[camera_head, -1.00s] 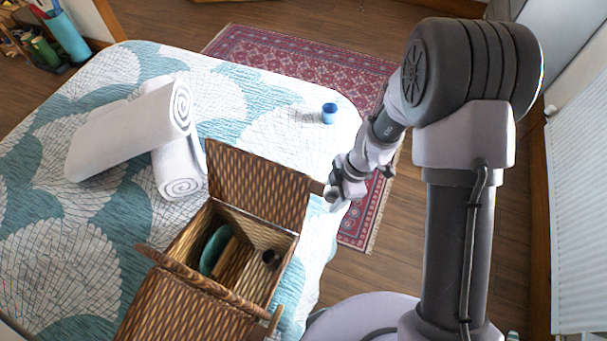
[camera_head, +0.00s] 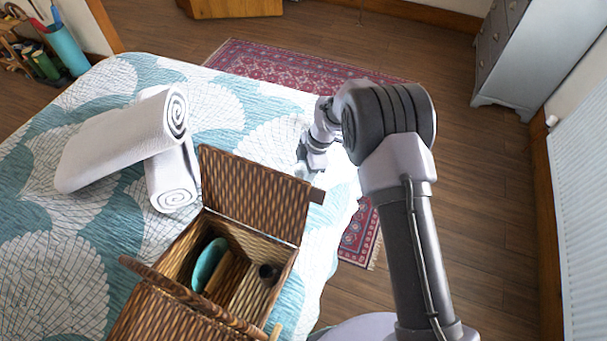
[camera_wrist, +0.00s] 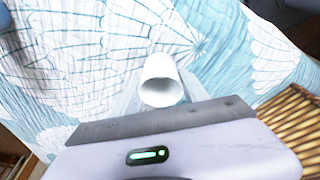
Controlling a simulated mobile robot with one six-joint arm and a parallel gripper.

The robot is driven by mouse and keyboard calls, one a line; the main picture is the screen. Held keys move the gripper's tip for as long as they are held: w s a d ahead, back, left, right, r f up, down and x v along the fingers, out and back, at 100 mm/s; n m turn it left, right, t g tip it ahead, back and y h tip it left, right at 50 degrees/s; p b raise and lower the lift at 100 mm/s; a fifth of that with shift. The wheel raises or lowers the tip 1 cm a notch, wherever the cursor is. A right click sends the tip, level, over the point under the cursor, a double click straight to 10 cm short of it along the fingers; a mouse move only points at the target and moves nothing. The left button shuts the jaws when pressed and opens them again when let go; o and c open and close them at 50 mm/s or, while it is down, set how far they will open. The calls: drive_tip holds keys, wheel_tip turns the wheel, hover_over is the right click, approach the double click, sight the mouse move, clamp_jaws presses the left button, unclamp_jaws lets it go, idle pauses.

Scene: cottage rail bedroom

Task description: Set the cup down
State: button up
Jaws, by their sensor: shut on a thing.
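A pale, white-looking cup (camera_wrist: 162,82) sits between the fingers of my gripper (camera_wrist: 160,98) in the wrist view, its round mouth facing the camera. My gripper is shut on it. In the head view my gripper (camera_head: 312,160) is over the bed's right side, just beyond the basket's raised lid; the held cup cannot be made out there. The patterned quilt (camera_wrist: 90,60) shows behind the cup. I cannot tell whether the cup touches the quilt.
An open wicker basket (camera_head: 255,195) stands on the bed (camera_head: 60,250), with a teal plate (camera_head: 208,264) and a dark object (camera_head: 268,272) inside. Rolled white towels (camera_head: 125,145) lie left. A radiator (camera_head: 585,210) is at far right. Quilt beyond the basket is fairly clear.

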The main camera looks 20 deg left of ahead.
drive_tip(key=shift+f, duration=0.15)
drive_tip(key=o, duration=1.4)
